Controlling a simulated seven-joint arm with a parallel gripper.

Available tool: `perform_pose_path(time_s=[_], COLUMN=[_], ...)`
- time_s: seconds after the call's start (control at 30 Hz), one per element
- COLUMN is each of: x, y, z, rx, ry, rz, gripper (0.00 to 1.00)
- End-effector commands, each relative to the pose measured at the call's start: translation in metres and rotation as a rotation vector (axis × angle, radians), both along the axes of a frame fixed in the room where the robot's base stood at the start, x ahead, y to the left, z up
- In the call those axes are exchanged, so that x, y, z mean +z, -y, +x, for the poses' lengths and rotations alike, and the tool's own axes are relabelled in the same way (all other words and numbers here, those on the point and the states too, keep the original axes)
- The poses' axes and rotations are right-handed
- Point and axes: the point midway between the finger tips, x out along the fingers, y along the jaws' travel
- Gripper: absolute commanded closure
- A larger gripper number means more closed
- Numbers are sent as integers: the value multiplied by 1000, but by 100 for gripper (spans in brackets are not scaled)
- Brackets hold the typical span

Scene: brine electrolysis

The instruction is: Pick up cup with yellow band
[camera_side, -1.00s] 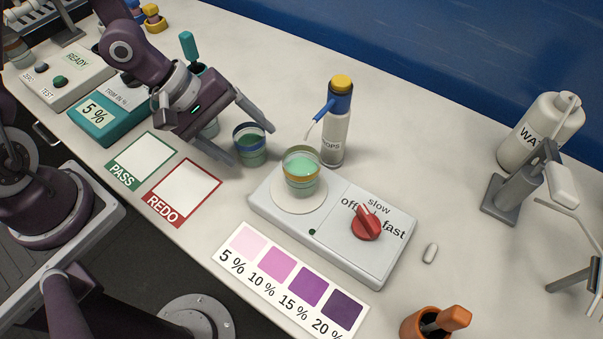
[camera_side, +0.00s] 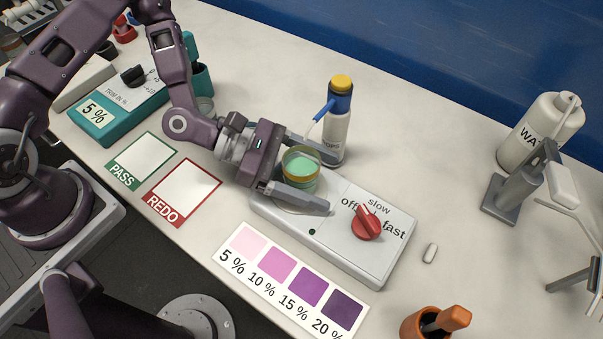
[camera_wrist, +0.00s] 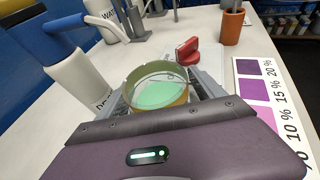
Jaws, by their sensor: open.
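The cup with the yellow band (camera_side: 301,168) stands upright on the round pad of the white stirrer (camera_side: 345,250), with pale green liquid inside. It also shows in the wrist view (camera_wrist: 157,92), between the fingers. My gripper (camera_side: 332,185) is open and low over the stirrer, one finger on each side of the cup. The near finger hides the cup's lower front; I cannot tell whether either finger touches it.
A dropper bottle (camera_side: 336,130) with a yellow cap stands close behind the far finger. A red knob (camera_side: 366,222) is on the stirrer, right of the fingertips. A purple colour chart (camera_side: 291,278) lies in front. Bench to the right holds a small white capsule (camera_side: 430,253).

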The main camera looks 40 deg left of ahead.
Motion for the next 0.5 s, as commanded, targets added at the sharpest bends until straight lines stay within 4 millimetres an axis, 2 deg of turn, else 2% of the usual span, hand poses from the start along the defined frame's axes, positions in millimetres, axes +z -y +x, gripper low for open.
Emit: perform_pose_path(time_s=[0.13, 0.17, 0.5], x=[0, 0, 0], y=[0, 0, 0], z=[0, 0, 0], rx=[0, 0, 0], ry=[0, 0, 0], rz=[1, 1, 1], gripper=[22, 26, 93])
